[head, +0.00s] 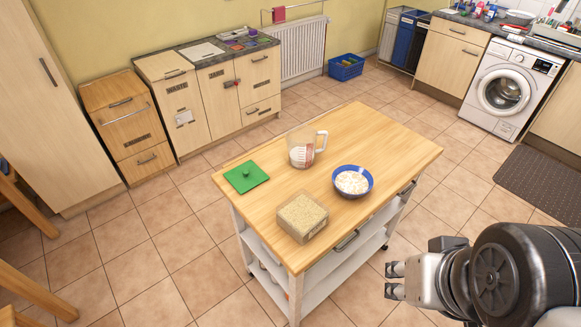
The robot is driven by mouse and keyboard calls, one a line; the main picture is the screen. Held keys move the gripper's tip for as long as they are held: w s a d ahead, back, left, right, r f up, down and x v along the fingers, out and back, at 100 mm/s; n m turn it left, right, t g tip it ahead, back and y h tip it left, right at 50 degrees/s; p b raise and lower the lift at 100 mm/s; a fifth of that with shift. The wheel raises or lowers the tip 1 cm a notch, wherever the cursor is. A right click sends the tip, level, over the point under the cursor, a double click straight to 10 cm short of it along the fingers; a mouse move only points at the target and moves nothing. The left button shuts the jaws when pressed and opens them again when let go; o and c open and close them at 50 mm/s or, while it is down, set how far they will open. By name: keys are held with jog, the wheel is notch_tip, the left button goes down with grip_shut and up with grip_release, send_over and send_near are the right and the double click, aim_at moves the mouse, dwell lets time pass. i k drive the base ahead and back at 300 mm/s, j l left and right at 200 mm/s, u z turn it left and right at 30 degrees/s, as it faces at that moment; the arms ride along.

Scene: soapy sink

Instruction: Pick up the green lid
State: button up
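The green lid (246,177) lies flat on the left part of the wooden top of the kitchen cart (375,130). It is square with a small round knob in its middle. My gripper (391,281) is at the lower right, beyond the cart's right side and well apart from the lid. Its two fingers show a gap between them, with nothing held there.
On the cart stand a clear container of grain (302,216), a blue bowl with pale contents (353,182) and a measuring jug with white contents (301,149). Cabinets (207,100) line the back wall. The tiled floor (170,250) around the cart is mostly clear.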

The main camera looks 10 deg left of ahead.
aim_at(245, 177)
jog(key=i+j+z, duration=0.15)
jog(key=j+z, duration=0.15)
jog(key=j, duration=0.15)
jog(key=i+j+z, duration=0.1)
jog(key=j+z, duration=0.2)
jog(key=j, duration=0.15)
jog(key=j+z, duration=0.3)
jog(key=j, duration=0.15)
jog(key=i+j, duration=0.1)
jog(key=j, duration=0.75)
jog(key=i+j, duration=0.1)
jog(key=j, duration=1.6)
jog(key=i, duration=0.05)
